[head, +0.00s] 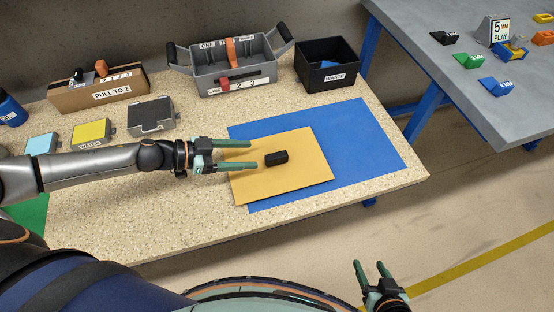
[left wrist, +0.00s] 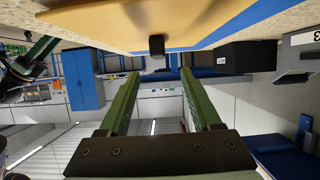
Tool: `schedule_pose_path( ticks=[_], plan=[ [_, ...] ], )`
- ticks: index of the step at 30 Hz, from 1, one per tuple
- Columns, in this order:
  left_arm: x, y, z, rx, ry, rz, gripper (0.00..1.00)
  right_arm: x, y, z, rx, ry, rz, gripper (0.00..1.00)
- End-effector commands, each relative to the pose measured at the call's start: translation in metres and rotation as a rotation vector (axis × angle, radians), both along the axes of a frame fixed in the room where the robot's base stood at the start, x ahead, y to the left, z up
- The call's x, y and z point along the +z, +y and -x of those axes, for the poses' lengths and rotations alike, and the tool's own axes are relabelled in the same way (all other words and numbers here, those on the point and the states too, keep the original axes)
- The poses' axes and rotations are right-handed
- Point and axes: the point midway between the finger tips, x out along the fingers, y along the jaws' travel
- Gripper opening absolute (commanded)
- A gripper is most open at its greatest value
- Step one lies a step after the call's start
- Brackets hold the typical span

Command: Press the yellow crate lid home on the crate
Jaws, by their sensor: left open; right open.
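The yellow crate lid (head: 290,188) lies over the blue mat (head: 370,140) on the speckled table, with a black block-like handle (head: 276,158) at its middle. No crate walls show under the lid; I cannot tell what is beneath it. My left gripper (head: 252,155) is open and empty over the lid's left part, its fingers pointing at the handle from the left, short of it. In the left wrist view the picture is upside down, with the lid (left wrist: 110,22) and handle (left wrist: 156,45) beyond the fingertips. My right gripper (head: 369,264) is open and empty, off the table's front edge.
A black waste bin (head: 325,78), a grey tote (head: 200,80) with handles and a cardboard box (head: 95,97) stand along the back. Yellow (head: 91,133), grey (head: 151,117) and light blue (head: 41,146) blocks sit at left. A grey table (head: 455,75) with small coloured parts is at right.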

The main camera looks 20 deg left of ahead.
Motion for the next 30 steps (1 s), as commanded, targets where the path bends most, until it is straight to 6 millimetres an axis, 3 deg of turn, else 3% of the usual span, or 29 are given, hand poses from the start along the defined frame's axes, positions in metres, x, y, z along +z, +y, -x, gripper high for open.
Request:
schedule_pose_path(
  ticks=[3, 11, 19, 30],
  plan=[
    [-0.008, -0.017, -0.012, -0.001, -0.003, 0.001, 0.65, -0.002, 0.0, 0.003, 0.0, 0.008, 0.001, 0.59],
    [-0.017, -0.033, -0.022, 0.001, -0.002, -0.001, 0.65, -0.004, -0.002, 0.003, -0.003, 0.007, 0.004, 0.59],
    [-0.036, -0.063, -0.039, 0.001, -0.003, 0.0, 0.65, -0.007, -0.003, -0.002, -0.003, 0.003, 0.005, 0.59],
    [-0.04, -0.07, -0.044, 0.003, 0.0, -0.001, 0.64, -0.003, 0.001, -0.006, 0.002, -0.007, 0.0, 0.59]
  ],
)
